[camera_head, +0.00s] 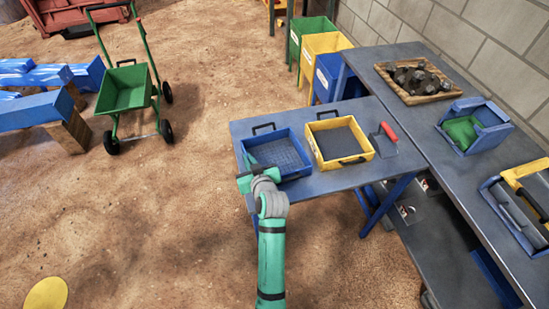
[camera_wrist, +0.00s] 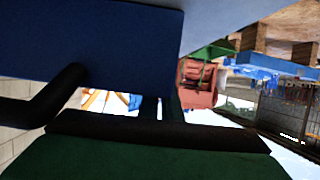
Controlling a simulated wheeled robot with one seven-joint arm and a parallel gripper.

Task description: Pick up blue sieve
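The blue sieve (camera_head: 278,154) is a square tray with a dark mesh floor. It lies at the left end of the grey table (camera_head: 335,181), and its far black handle (camera_head: 263,127) shows. In the wrist view a blue surface (camera_wrist: 90,35), likely the sieve's side, fills the top left. A bent black bar (camera_wrist: 50,98), likely a handle, runs close to my dark green finger with its black pad. The other finger cannot be made out.
A yellow sieve (camera_head: 340,141) lies right beside the blue one. A red-handled tool (camera_head: 388,132) lies right of it. The long right table (camera_head: 465,185) holds a rock tray (camera_head: 413,83) and a blue box (camera_head: 475,127). A green cart (camera_head: 126,91) stands on open ground at left.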

